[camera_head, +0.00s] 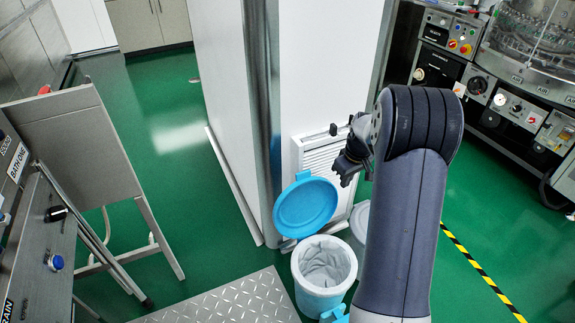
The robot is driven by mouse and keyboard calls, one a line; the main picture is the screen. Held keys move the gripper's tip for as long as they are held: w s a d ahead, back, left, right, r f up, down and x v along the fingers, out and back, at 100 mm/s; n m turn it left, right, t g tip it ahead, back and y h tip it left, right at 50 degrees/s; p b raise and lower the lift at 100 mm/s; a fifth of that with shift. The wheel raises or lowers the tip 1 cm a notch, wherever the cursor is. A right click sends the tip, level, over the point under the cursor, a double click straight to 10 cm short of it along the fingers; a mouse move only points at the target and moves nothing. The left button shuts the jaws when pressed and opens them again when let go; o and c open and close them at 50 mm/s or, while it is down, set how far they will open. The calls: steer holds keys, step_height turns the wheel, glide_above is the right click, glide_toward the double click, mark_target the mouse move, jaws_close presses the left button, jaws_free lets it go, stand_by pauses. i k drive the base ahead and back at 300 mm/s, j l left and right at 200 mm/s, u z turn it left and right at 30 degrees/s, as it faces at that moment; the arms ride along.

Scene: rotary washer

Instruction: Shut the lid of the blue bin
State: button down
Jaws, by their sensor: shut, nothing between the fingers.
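The blue bin (322,290) stands on the green floor at the lower middle, with a pale liner inside its open mouth. Its round blue lid (306,206) is open, tilted up behind the mouth and close to the wall vent. My gripper (341,168) is shut and empty. In the picture it appears above and to the right of the lid, in front of the vent. I see no contact between them. My arm covers the area right of the bin, and the fingertips are small and dark.
A white wall column (225,90) with a vent (318,154) stands behind the bin. A metal tread plate (235,302) lies at front left. A steel machine (20,240) is at left and control panels (510,108) at right. Green floor is clear at left centre.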

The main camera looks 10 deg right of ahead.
mark_target(304, 207)
steer(key=i+j+z, duration=0.1)
steer(key=i+j, duration=0.2)
steer(key=j, duration=0.15)
steer(key=i+j+z, duration=0.15)
steer(key=i+j, duration=0.15)
steer(key=j, duration=0.15)
